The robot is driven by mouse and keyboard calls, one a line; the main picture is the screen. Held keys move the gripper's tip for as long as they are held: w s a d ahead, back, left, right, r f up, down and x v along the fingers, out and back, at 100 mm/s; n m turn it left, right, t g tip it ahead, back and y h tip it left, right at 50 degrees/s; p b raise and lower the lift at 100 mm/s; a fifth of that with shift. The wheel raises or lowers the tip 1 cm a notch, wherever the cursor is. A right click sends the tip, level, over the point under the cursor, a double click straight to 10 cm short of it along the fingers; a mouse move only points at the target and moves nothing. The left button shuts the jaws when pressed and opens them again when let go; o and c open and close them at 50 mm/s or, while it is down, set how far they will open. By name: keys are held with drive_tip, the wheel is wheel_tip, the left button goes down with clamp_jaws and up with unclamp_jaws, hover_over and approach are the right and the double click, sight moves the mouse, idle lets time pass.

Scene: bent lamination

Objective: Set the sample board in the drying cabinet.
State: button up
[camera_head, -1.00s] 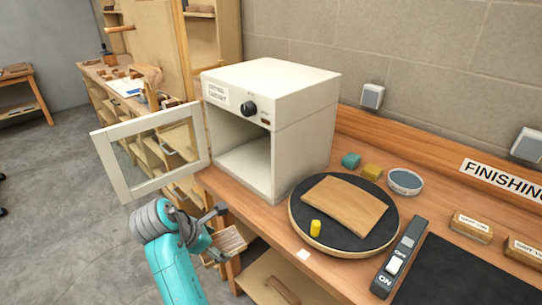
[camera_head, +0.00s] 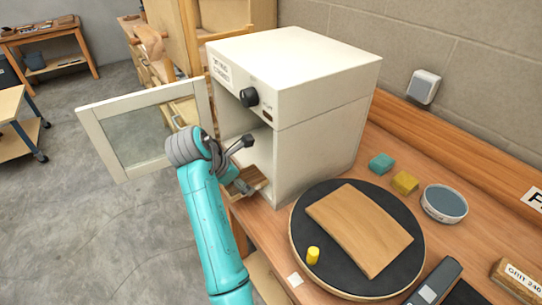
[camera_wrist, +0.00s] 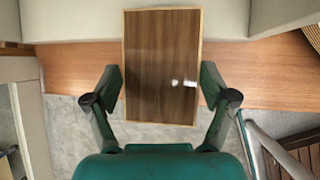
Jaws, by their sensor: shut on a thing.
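The sample board (camera_wrist: 161,50) is a flat rectangle with a dark wood face and pale edges. My gripper (camera_wrist: 163,88) is shut on its two side edges in the wrist view. In the head view my gripper (camera_head: 247,166) is at the front opening of the white drying cabinet (camera_head: 320,130), and part of the board (camera_head: 254,178) shows there. The cabinet door (camera_head: 140,128) is wide open to the left. In the wrist view the far end of the board lies between pale cabinet surfaces (camera_wrist: 75,20). Contact with the cabinet floor cannot be told.
A round black turntable (camera_head: 400,240) with a curved wooden piece (camera_head: 360,228) and a yellow peg (camera_head: 313,256) stands right of the cabinet. Teal (camera_head: 382,162) and yellow (camera_head: 405,182) blocks and a round dish (camera_head: 445,203) are behind it. The open door frame is beside my arm.

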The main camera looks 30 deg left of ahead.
sight(268, 166)
drive_tip(key=w, duration=0.4)
drive_tip(key=w+d, duration=0.1)
drive_tip(key=w, duration=0.7)
drive_tip(key=shift+w+d, duration=0.15)
drive_tip(key=shift+f, duration=0.3)
drive_tip(key=shift+f, duration=0.15)
drive_tip(key=o, duration=1.1)
drive_tip(key=shift+c, duration=0.2)
drive_tip(key=shift+s+r, duration=0.3)
drive_tip(key=shift+r, duration=0.15)
drive_tip(key=s, duration=0.4)
drive_tip(key=s+a, duration=0.1)
drive_tip(key=s, duration=0.7)
drive_tip(key=shift+s+a+r, duration=0.15)
drive_tip(key=shift+a, duration=0.05)
